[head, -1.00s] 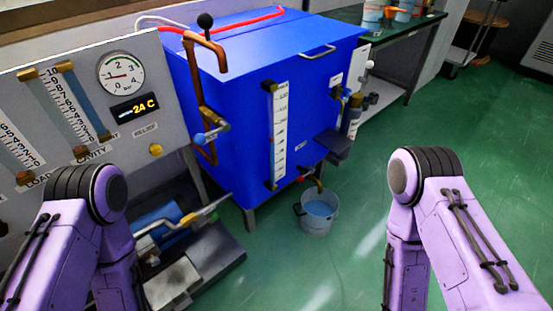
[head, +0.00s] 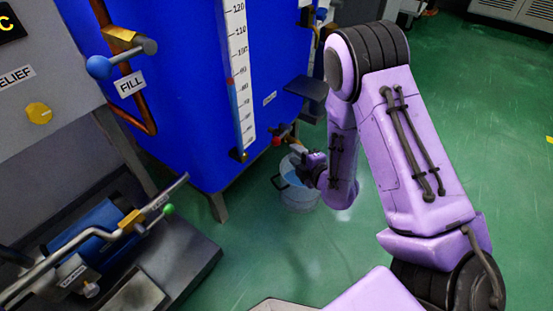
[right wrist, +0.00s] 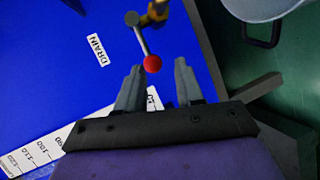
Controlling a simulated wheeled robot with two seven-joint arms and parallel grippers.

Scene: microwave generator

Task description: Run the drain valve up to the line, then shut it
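The drain valve (head: 284,136) sits low on the blue tank (head: 170,90), with a red-knobbed lever. In the right wrist view, the lever's red knob (right wrist: 152,63) appears just beyond my fingertips, beside the DRAIN label (right wrist: 97,49). My right gripper (right wrist: 159,69) is open, its fingers apart with nothing between them. In the head view it is small and partly hidden by my right arm, close to the valve. The white level scale (head: 240,70) runs down the tank, with a small red mark (head: 230,80) at its left edge. My left gripper is out of view.
A bucket (head: 299,196) stands on the floor below the drain valve. A blue-knobbed FILL valve (head: 122,60) is at the upper left. A pump with a lever (head: 95,245) stands at the lower left. Green floor is clear to the right.

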